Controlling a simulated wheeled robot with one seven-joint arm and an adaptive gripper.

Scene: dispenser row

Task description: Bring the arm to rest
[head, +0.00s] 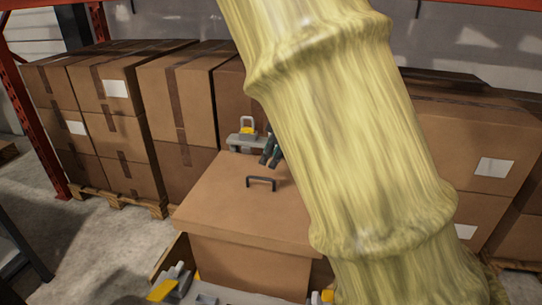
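My arm, in a pale yellow wrinkled sleeve, crosses the head view from the top middle to the lower right and covers much of the scene. My gripper (269,160) shows only as small dark fingers at the sleeve's left edge. It appears above the back part of the brown box lid. The rest of it is hidden behind the sleeve. The fingers are too small to tell whether they are open or shut. I see nothing held in them.
A brown box (250,266) with a dark handle (261,182) on its lid stands in the middle. Stacked cartons (112,90) line the back. Bare floor (95,250) shows at left.

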